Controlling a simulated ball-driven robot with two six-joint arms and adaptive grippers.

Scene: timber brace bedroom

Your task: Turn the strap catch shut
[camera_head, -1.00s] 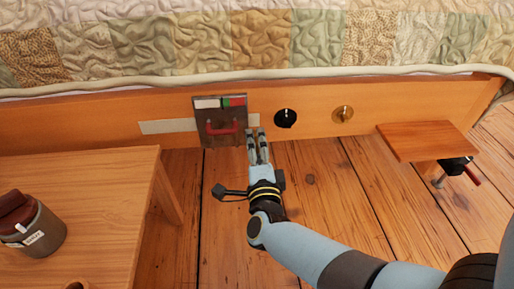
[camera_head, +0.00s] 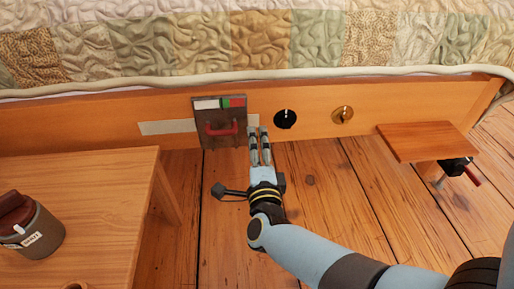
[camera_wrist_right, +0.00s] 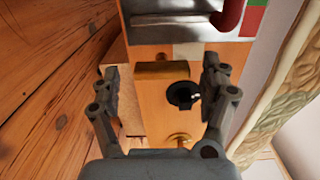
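In the right wrist view the panel (camera_wrist_right: 180,20) and the red handle (camera_wrist_right: 229,14) show at the top, cut by the frame edge. My left gripper is not in view.
A black knob (camera_head: 285,119) and a brass knob (camera_head: 343,114) sit on the rail to the right. A small wooden shelf (camera_head: 425,141) juts out further right. A table (camera_head: 110,190) with a lidded jar (camera_head: 37,235) stands at the left. Open plank floor lies below the rail.

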